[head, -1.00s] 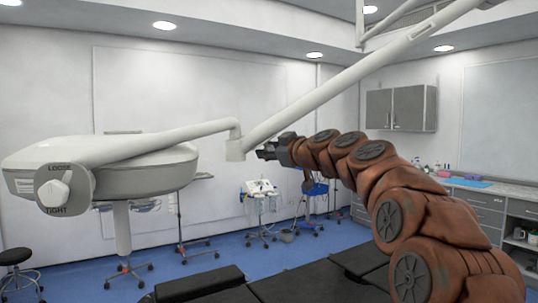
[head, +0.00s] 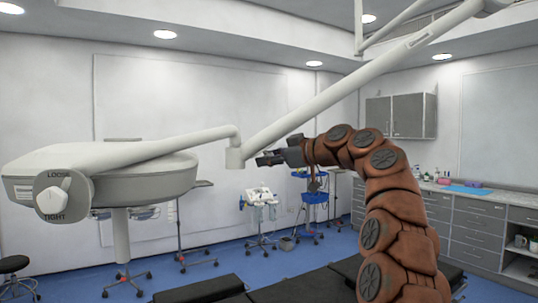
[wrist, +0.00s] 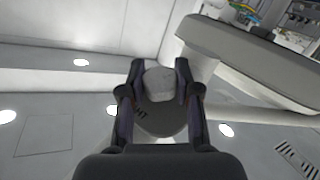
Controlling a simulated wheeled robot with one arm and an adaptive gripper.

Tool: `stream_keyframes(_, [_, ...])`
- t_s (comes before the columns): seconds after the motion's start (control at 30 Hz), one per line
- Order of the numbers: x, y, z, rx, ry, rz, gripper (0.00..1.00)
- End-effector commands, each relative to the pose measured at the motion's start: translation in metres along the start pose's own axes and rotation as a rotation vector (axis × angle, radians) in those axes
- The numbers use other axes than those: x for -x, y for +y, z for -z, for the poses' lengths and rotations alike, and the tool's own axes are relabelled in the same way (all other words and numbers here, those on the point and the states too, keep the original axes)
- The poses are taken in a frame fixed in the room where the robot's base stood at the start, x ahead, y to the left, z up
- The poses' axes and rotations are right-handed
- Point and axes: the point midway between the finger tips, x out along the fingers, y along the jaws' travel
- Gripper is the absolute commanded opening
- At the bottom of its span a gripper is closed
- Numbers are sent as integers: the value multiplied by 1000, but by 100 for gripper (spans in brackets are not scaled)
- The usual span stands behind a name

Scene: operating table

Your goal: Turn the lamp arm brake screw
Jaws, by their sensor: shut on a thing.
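In the head view a pale knob (head: 52,201) sits on a round grey plate marked LOOSE above and TIGHT below, on the left end of the white lamp (head: 150,178). My gripper (head: 265,158) is well to the right in that view, just right of the lamp arm's elbow joint (head: 235,157). In the wrist view a pale rounded screw knob (wrist: 159,84) is between the two dark fingers of my gripper (wrist: 160,66), which are shut on it. A dark round plate with partly hidden letters lies behind it.
The long white lamp arm (head: 340,90) slopes up to the right ceiling. A black padded table (head: 310,285) lies below. Trolleys (head: 258,205) stand at the back wall, and a counter (head: 490,205) runs along the right.

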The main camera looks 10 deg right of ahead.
Motion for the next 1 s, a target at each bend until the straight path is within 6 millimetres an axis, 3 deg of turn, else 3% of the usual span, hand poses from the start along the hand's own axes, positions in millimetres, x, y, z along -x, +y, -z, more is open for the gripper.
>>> stream_keyframes(1.0, [1, 2, 2, -92, -1, 335, 0])
